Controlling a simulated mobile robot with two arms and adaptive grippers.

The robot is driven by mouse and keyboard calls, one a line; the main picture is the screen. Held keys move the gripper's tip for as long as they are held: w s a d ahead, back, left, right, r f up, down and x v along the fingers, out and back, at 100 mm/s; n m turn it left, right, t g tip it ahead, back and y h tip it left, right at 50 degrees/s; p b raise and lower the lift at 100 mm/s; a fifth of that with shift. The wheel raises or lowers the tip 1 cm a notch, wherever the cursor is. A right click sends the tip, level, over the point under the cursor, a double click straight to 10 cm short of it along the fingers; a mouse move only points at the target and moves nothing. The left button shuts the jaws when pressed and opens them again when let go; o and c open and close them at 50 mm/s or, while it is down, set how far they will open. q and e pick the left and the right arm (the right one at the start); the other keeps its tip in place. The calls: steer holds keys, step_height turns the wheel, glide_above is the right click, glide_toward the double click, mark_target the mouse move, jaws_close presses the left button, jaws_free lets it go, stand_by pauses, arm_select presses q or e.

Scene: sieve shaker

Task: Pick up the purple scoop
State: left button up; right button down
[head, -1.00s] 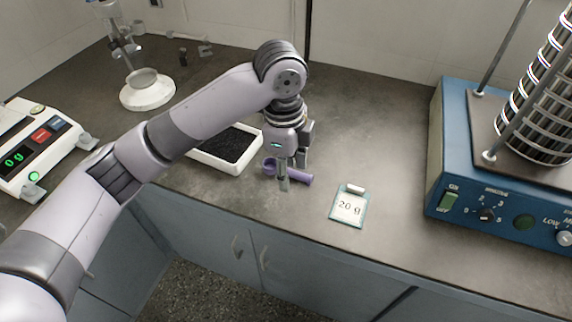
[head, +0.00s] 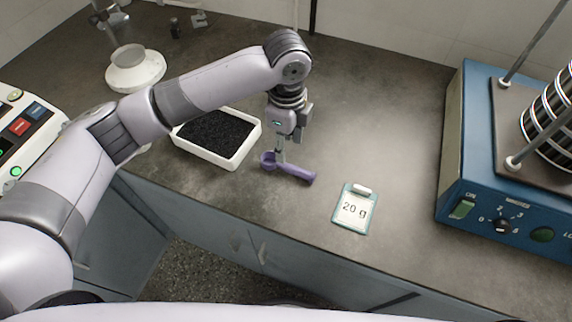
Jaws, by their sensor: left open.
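The purple scoop (head: 296,172) lies on the grey counter (head: 390,130), its round bowl to the left and its handle pointing right and slightly toward the front. My left gripper (head: 281,155) points down at the scoop, over the part between bowl and handle. It is open and holds nothing. One finger hides a little of the scoop; whether the fingers touch it I cannot tell. My right gripper is out of the view.
A white tray of black granules (head: 246,148) stands just left of the scoop. A "20 g" card (head: 354,209) lies to the right. A blue sieve shaker (head: 452,165) stands at far right, a scale (head: 35,140) at far left. The counter behind the scoop is clear.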

mark_target(286, 164)
arm_select(q)
step_height(286, 164, down, 3)
steer(key=shift+w+f, duration=0.1)
steer(key=shift+f, duration=0.2)
step_height(286, 164, down, 4)
steer(key=shift+a+f+p, duration=0.1)
steer(key=shift+f+p, duration=0.1)
steer(key=shift+p, duration=0.35)
steer(key=shift+f, duration=0.2)
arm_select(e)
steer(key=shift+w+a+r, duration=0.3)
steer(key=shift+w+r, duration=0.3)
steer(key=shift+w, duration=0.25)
arm_select(q)
steer(key=shift+c, duration=0.4)
jaws_close()
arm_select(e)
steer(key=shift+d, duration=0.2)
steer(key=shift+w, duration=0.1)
